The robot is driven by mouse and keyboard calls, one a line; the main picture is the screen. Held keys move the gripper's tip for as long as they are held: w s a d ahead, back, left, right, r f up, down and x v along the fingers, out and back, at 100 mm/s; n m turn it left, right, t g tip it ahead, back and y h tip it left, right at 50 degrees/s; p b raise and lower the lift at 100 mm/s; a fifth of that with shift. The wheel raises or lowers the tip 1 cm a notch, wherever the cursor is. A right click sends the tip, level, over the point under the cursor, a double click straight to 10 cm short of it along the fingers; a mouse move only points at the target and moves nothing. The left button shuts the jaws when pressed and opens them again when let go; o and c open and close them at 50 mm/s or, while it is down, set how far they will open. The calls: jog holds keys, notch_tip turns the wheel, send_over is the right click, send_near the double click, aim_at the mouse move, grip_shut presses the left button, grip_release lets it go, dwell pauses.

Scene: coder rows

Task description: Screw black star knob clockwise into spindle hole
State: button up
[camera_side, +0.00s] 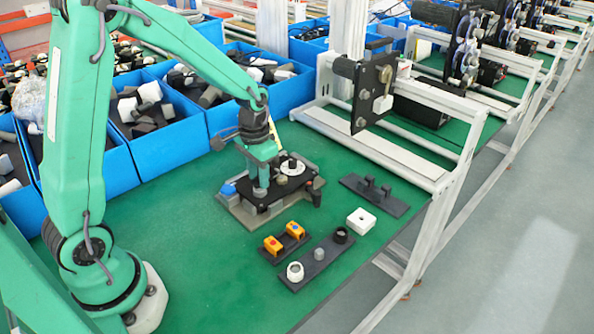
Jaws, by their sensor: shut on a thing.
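A grey base (240,213) on the green bench carries a black plate (268,208). A white round dial (293,168) with a dark centre sits at the back of the plate. My gripper (262,190) points down over the left part of this plate, left of the dial. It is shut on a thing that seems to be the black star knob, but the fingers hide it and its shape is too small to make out. I cannot tell the spindle hole apart, nor whether the knob touches it. A blue part sits at the base's left corner (228,189).
Right of the plate are a dark block with two pegs (374,189) and a white box (361,220). In front are orange button boxes (284,240) and a dark strip with round parts (318,262). Blue bins (165,145) line the back. A white metal frame (445,200) borders the right.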

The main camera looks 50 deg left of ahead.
jog(key=m, duration=0.7)
jog(key=shift+m, duration=0.4)
jog(key=m, duration=0.3)
jog(key=shift+m, duration=0.3)
grip_shut()
jog(key=shift+m, duration=0.4)
jog(key=m, duration=0.3)
jog(key=o, duration=1.2)
grip_release()
